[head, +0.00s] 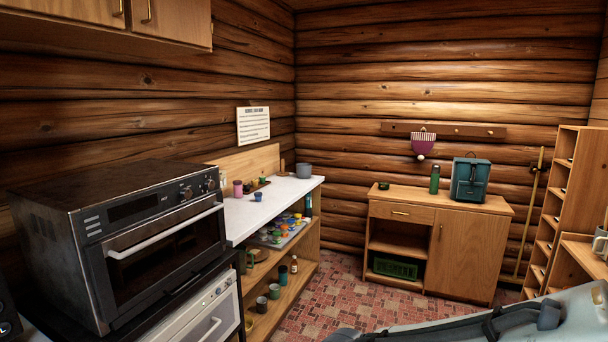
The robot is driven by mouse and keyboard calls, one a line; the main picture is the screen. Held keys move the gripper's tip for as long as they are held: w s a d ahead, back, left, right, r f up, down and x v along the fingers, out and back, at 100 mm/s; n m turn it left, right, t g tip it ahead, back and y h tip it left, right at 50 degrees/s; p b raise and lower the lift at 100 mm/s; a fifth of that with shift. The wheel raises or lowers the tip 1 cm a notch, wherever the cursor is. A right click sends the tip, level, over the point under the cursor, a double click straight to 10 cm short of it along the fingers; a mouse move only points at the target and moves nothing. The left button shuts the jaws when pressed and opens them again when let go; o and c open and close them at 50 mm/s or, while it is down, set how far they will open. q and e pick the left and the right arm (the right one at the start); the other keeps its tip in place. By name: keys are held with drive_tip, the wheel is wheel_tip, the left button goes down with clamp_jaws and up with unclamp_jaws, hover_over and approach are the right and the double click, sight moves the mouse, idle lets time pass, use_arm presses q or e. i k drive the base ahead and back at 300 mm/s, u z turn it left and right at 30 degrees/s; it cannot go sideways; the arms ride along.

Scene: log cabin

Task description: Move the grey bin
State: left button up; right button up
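No grey bin can be made out for certain in the head view. A small grey round container (304,170) stands upright at the far end of the white counter (275,201), near the corner of the room; I cannot tell whether it is the bin. Neither of my grippers is in view.
A dark oven (150,235) stands close at the left. A wooden cabinet (468,252) at the back wall holds a teal backpack (469,180) and a green bottle (435,179). A green crate (395,267) sits in its lower shelf. Red tiled floor (345,290) is clear between.

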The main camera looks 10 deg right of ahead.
sight(303, 170)
drive_tip(key=z, duration=0.65)
drive_tip(key=i, duration=2)
drive_tip(key=z, duration=0.65)
drive_tip(key=i, duration=2)
drive_tip(key=u, duration=0.3)
drive_tip(key=i, duration=1.35)
drive_tip(key=u, duration=1.5)
drive_tip(key=i, duration=1)
drive_tip(key=u, duration=1.2)
drive_tip(key=i, duration=0.35)
drive_tip(key=u, duration=0.1)
